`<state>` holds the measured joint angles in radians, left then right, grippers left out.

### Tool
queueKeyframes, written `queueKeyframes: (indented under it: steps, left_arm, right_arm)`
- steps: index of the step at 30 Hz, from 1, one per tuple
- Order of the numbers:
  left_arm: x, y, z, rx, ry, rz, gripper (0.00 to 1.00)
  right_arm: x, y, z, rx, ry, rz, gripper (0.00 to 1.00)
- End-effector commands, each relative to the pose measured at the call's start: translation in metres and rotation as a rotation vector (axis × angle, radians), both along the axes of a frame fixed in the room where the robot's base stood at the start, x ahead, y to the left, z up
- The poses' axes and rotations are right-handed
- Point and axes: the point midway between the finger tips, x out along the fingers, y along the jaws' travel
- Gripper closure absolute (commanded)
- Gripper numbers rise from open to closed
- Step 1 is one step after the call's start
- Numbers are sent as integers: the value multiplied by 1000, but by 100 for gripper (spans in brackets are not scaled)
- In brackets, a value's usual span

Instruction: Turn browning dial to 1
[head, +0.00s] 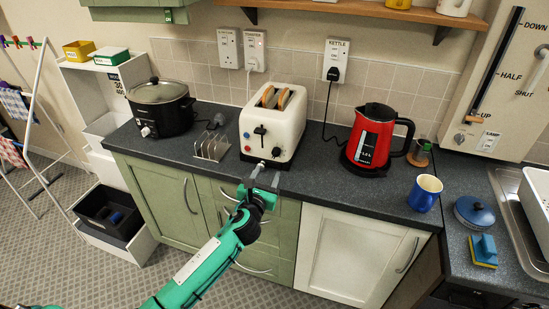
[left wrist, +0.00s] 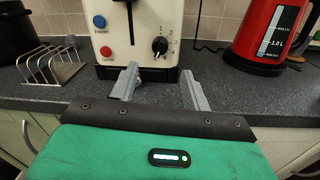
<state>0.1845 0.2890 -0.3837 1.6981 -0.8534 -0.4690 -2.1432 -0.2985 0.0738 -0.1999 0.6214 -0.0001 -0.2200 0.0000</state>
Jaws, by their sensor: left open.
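The white toaster (head: 287,130) stands on the dark counter with two slices of bread in its slots. Its black browning dial (left wrist: 160,45) is low on the front face, right of a blue and a red button, with small numbers around it. The dial also shows in the head view (head: 277,152). I cannot clearly tell which number it points to. My left gripper (head: 266,175) is open and empty at the counter's front edge, before the toaster. In the left wrist view its fingers (left wrist: 160,74) are spread below the dial, apart from it. My right gripper is not in view.
A metal toast rack (head: 212,146) stands left of the toaster, with a black slow cooker (head: 162,108) beyond. A red kettle (head: 369,137) and a blue mug (head: 424,193) stand to the right. The counter before the toaster is clear.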

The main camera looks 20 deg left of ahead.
Motion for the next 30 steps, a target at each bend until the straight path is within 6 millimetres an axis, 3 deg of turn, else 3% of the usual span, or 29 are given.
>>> queueKeyframes:
  steps: [6,13,19,28,30]
  left_arm:
    - [42,1,1,-4,1,2,52]
    - [74,2,0,-2,1,2,52]
    - [85,2,0,-2,1,0,52]
    - [87,2,-1,-2,1,-1,52]
    - [87,2,-1,-2,1,-1,64]
  right_arm:
    - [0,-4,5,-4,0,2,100]
    - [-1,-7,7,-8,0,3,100]
    - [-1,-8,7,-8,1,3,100]
    - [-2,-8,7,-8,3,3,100]
    - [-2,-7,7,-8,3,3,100]
